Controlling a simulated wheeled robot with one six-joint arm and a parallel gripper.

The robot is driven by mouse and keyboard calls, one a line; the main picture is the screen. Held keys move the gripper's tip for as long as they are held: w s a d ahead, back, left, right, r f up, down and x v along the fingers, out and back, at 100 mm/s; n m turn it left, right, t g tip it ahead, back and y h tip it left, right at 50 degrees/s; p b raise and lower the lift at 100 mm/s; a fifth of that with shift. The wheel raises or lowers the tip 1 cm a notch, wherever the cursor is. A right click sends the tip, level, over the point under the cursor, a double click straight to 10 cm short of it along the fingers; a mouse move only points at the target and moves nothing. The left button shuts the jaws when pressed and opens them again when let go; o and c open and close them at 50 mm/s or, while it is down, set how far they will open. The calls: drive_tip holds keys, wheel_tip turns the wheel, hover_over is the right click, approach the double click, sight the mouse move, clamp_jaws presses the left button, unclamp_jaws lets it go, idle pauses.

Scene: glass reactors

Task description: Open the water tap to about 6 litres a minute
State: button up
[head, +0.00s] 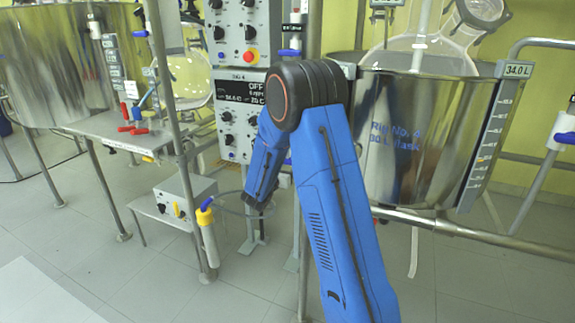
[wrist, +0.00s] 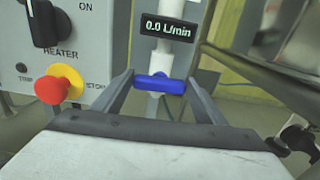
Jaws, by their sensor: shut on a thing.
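The water tap has a blue bar handle (wrist: 160,84) on a white vertical pipe (wrist: 170,10). In the wrist view the handle lies crosswise to the pipe, nearly level. A black flow display (wrist: 167,27) above it reads 0.0 L/min. My gripper (wrist: 161,80) is shut on the blue handle, with one finger at each end of it. In the head view my blue arm hides the gripper, and I cannot tell there which tap it holds.
Left of the tap is a grey control box with a heater knob (wrist: 46,20) and a red stop button (wrist: 53,90). A steel vessel (head: 400,150) stands right of my arm. A side table (head: 110,125) with small coloured items is at left.

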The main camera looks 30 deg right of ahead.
drive_tip(key=n, duration=0.5)
drive_tip(key=shift+w+a+n, duration=0.1)
drive_tip(key=shift+n, duration=0.3)
drive_tip(key=n, duration=0.5)
drive_tip(key=shift+w+f+n, duration=0.1)
drive_tip(key=shift+f+n, duration=0.05)
drive_tip(key=shift+n, duration=0.25)
drive_tip(key=shift+a, duration=0.1)
drive_tip(key=o, duration=1.1)
drive_tip(key=shift+c, duration=0.2)
drive_tip(key=v, duration=1.7)
